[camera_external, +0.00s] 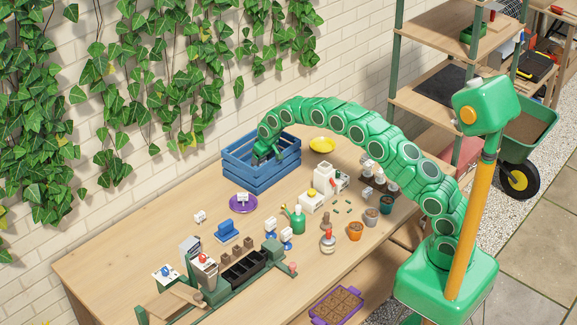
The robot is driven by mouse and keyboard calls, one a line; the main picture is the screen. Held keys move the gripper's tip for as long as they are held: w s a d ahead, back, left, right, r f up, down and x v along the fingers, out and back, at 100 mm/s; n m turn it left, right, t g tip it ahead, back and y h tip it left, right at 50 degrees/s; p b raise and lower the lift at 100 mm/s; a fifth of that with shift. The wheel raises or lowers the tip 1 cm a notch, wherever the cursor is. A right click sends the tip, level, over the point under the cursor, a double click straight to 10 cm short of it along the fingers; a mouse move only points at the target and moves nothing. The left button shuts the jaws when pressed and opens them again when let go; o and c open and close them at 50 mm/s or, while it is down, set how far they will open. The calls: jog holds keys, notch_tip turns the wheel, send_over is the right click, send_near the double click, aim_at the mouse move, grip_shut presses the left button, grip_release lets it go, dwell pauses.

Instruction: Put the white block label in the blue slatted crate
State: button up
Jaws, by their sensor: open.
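The blue slatted crate (262,178) stands on the table near the wall, with its open top up. My gripper (267,153) is over the crate's mouth, its fingers at about rim height or slightly inside, and it is open. I see nothing between the fingers. A small white block-like piece with dark marks (200,216) lies on the table left of the purple saucer. Another small white piece (243,198) is on the purple saucer (236,205). I cannot tell which of these is the white block label. The crate's inside is largely hidden by its front wall and my gripper.
A yellow bowl (322,145) stands right of the crate. Table left of the crate is clear.

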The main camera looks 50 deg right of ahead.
jog(key=v, duration=1.1)
jog(key=s+r+g, duration=0.1)
jog(key=s+r, duration=0.8)
jog(key=s, duration=0.3)
jog(key=s+d+r+g, duration=0.1)
jog(key=s+r, duration=0.1)
jog(key=s, duration=0.9)
jog(key=s+d+r+g, duration=0.1)
jog(key=s+d+r, duration=0.1)
jog(key=s, duration=1)
jog(key=s+d+r+g, duration=0.1)
jog(key=s+r, duration=0.2)
jog(key=s, duration=0.8)
jog(key=s+d+f+g, duration=0.1)
jog(key=s+f, duration=0.1)
jog(key=s, duration=1.7)
jog(key=shift+f, duration=0.4)
jog(key=shift+s, duration=0.15)
